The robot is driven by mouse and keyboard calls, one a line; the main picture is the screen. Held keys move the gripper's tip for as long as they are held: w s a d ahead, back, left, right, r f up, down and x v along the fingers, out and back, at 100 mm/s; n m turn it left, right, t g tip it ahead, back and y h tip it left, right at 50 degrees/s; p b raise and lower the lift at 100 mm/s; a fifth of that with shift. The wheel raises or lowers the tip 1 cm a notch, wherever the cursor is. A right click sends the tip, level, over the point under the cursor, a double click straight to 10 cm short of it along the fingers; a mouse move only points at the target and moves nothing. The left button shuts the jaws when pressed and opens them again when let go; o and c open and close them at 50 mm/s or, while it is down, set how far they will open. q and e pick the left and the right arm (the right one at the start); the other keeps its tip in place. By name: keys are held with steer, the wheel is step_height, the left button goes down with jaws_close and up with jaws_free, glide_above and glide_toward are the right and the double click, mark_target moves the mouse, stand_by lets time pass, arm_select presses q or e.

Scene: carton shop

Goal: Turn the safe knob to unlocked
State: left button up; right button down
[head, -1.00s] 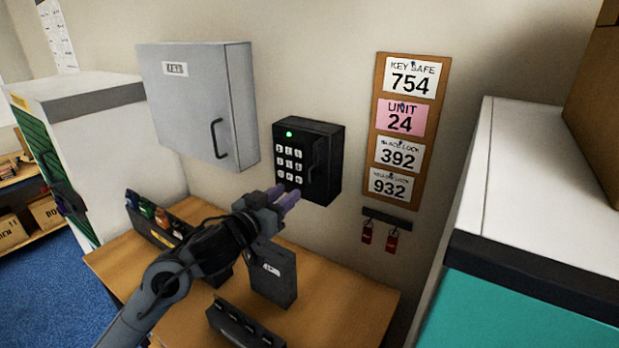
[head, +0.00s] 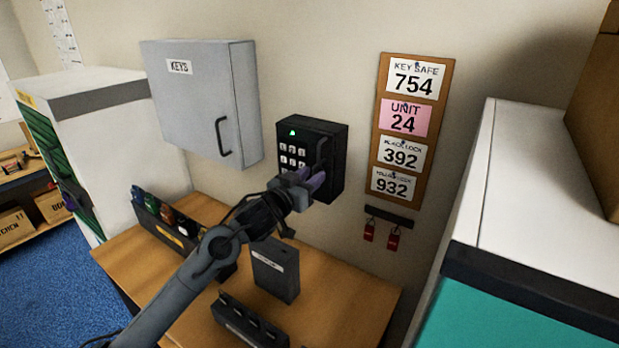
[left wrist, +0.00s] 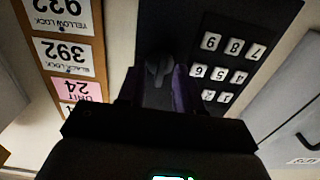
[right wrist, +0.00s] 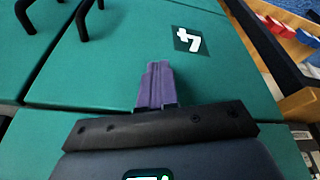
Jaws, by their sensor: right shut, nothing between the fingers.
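The black key safe (head: 299,129) is mounted on the wall, with a lit green light and white number keys. Its dark knob (head: 321,150) is on the right of its face. In the left wrist view the safe (left wrist: 262,22) appears upside down, and the knob (left wrist: 158,66) shows between the two purple fingers. My left gripper (head: 309,181) is open, its fingertips close in front of the knob; I cannot tell if they touch it. My right gripper (right wrist: 155,84) is shut and empty, in front of teal drawer fronts (right wrist: 110,55).
A grey KEYS cabinet (head: 200,105) hangs left of the safe. A number board (head: 380,160) and a hook rail with red tags (head: 391,240) are right of it. The wooden bench (head: 340,290) below holds dark boxes. A white-topped teal cabinet (head: 530,200) stands at right.

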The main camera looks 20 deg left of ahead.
arm_select(q)
steer(key=shift+c, duration=0.4)
jaws_close()
steer(key=m, duration=0.3)
steer(key=shift+m+b, duration=2.55)
steer(key=shift+m, duration=4.75)
